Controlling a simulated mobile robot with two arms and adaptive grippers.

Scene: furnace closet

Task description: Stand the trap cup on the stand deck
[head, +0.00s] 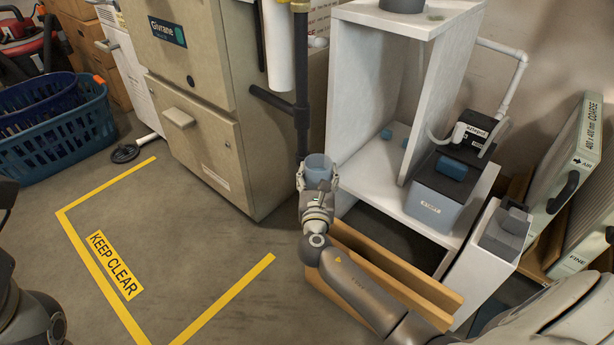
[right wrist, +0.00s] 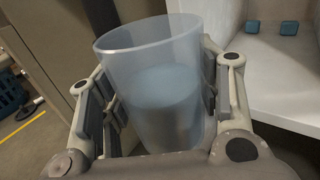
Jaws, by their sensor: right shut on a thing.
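The trap cup (head: 318,168) is a translucent blue cup. My right gripper (head: 318,182) is shut around its sides and holds it roughly upright, in front of the white stand. In the right wrist view the cup (right wrist: 160,85) sits between both fingers (right wrist: 165,105), open end up, with a darker level partway down inside. The white stand's deck (head: 378,175) is the low white board to the right of the cup. It also shows at the right in the right wrist view (right wrist: 280,85). My left gripper's fingers are not visible.
A grey-blue pump box (head: 440,195) stands on the deck's right part, and small blue blocks (head: 386,134) lie at its back. A dark vertical pipe (head: 301,80) is close behind the cup. A beige furnace (head: 195,130) stands left. The deck's front left is bare.

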